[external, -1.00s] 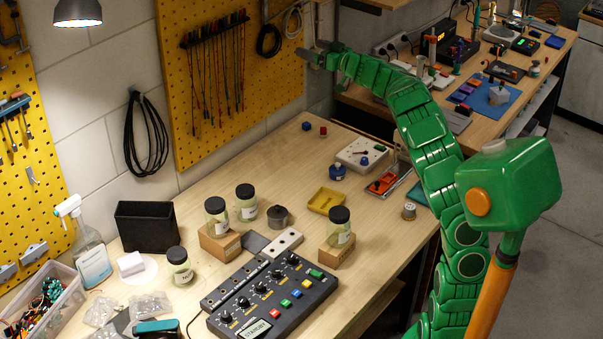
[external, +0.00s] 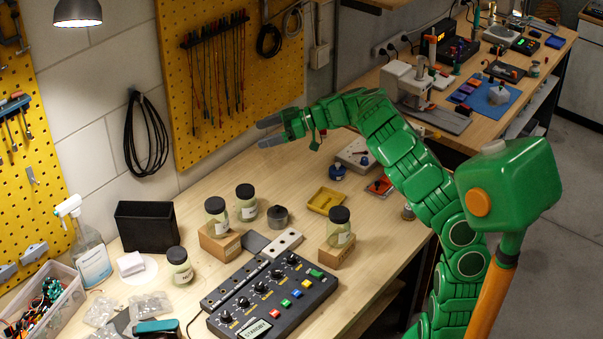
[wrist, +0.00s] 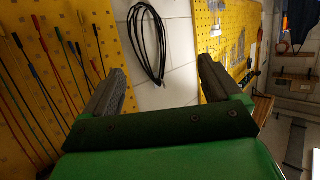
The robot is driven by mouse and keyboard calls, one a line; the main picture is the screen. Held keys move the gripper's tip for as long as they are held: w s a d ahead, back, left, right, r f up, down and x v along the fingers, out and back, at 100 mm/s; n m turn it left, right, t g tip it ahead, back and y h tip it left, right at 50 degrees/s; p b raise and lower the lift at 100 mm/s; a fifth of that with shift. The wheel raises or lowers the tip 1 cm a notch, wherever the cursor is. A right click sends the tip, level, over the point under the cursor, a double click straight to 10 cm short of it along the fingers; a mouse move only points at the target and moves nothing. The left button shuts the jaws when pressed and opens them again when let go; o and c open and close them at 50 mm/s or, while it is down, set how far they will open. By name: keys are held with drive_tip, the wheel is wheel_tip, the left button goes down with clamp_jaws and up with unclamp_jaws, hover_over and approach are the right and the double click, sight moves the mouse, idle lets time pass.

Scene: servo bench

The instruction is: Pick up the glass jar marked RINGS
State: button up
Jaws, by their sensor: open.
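Several glass jars with black lids stand on the bench. One jar (external: 216,216) is on a wooden block at the left, and another jar (external: 246,203) stands just behind it. A third jar (external: 339,227) is on a wooden block to the right. A lower jar (external: 180,266) near the front left has a label that seems to start with "N". The other labels are too small to read, so I cannot tell which says RINGS. My gripper (external: 270,132) is open and empty, above the back of the bench, well away from the jars. The wrist view shows its two spread fingers (wrist: 162,88) with no jar between them.
A black control box (external: 272,297) with knobs lies in front of the jars. A dark grey roll (external: 278,216) and a yellow tray (external: 325,201) sit between them. A black bin (external: 147,228) and a spray bottle (external: 91,255) stand left. The pegboard (external: 225,75) rises behind.

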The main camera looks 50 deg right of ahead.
approach(251, 189)
drive_tip(key=w+a, duration=0.3)
drive_tip(key=shift+f+x, duration=0.15)
drive_tip(key=shift+x, duration=1.15)
drive_tip(key=shift+f+x, duration=0.2)
drive_tip(key=shift+x, duration=1.15)
drive_tip(key=shift+f+x, duration=0.15)
drive_tip(key=shift+x, duration=1.15)
drive_tip(key=shift+s+d, duration=0.1)
drive_tip(key=shift+d, duration=0.05)
drive_tip(key=c, duration=1.6)
